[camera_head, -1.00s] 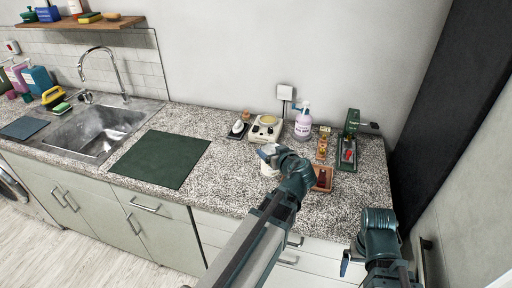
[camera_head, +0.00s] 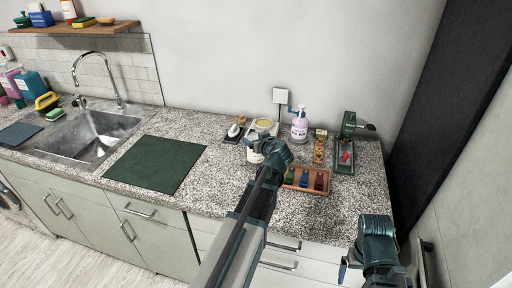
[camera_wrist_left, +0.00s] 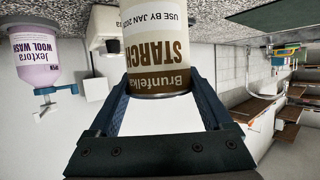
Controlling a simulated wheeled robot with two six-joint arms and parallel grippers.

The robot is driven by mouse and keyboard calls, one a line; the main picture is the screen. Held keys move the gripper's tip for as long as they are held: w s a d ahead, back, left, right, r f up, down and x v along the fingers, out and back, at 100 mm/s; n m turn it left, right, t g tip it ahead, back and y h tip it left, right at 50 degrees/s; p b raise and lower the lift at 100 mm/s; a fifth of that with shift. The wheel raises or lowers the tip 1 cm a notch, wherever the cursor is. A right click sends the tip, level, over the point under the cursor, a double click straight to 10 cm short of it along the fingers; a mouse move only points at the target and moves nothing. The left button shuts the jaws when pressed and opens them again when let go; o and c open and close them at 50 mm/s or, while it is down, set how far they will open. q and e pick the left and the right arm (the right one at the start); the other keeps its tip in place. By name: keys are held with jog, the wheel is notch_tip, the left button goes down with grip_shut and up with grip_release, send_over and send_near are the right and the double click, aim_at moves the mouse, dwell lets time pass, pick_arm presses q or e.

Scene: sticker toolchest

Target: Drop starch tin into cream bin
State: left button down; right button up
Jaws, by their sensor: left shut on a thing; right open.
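My left gripper (camera_head: 264,148) is shut on the starch tin (camera_wrist_left: 157,45), a white and brown tin labelled "Brunfelka STARCH". In the head view the tin (camera_head: 254,156) shows as a small pale shape, partly hidden by the gripper, over the back middle of the speckled counter. The wrist view is upside down and shows the tin between both fingers. My right gripper (camera_head: 346,265) is low at the right, in front of the drawers, open and empty. I cannot make out a thing that is surely the cream bin.
A cream device with a round top (camera_head: 263,126) stands behind the tin. A wooden tray with coloured pieces (camera_head: 307,180), a lilac bottle (camera_head: 299,128) and a green press (camera_head: 346,145) stand to the right. A dark green mat (camera_head: 156,165) lies bare at the left.

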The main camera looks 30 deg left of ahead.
pick_arm(q)
jog(key=shift+f+b, duration=0.75)
jog(key=shift+f, duration=0.6)
pick_arm(e)
jog(key=shift+f, duration=1.35)
pick_arm(q)
jog(key=shift+f, duration=0.15)
grip_release()
jog(key=shift+r, duration=0.25)
jog(key=p+v, duration=0.4)
jog(key=v, duration=0.8)
jog(key=shift+p, duration=0.3)
pick_arm(e)
jog(key=shift+r, duration=2.3)
jog(key=shift+r, duration=0.1)
